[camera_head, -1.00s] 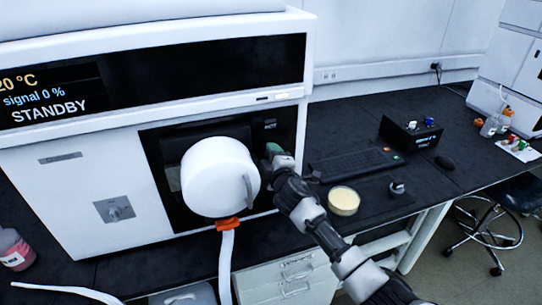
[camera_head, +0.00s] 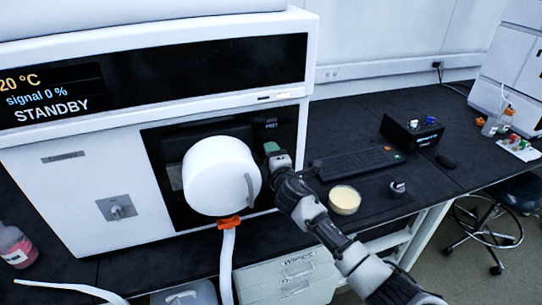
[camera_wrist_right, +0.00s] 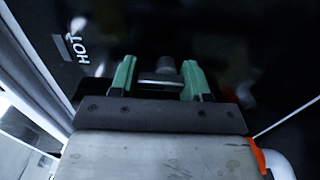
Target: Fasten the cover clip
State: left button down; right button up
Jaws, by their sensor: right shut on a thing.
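The white round cover (camera_head: 215,177) sits on the dark front recess of the white instrument, with a curved grey handle on its face. My right gripper (camera_head: 271,150) is just right of the cover, at the dark panel under the HOT label. In the right wrist view, its green fingers (camera_wrist_right: 158,78) are shut on a small grey metal piece (camera_wrist_right: 161,72), which seems to be the cover clip. The clip is hidden in the head view, and I cannot tell whether it is latched. My left gripper is out of view.
An orange clamp (camera_head: 229,223) and white hose hang below the cover. A keyboard (camera_head: 357,163), a round dish (camera_head: 344,199) and a small dark box (camera_head: 411,131) are on the black bench to the right. A pink bottle (camera_head: 14,246) stands at left.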

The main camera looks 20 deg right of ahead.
jog(key=o, duration=0.9)
jog(key=s, duration=0.5)
jog(key=s+b, duration=0.1)
jog(key=s, duration=0.5)
jog(key=shift+d, duration=0.2)
jog(key=shift+w, duration=0.1)
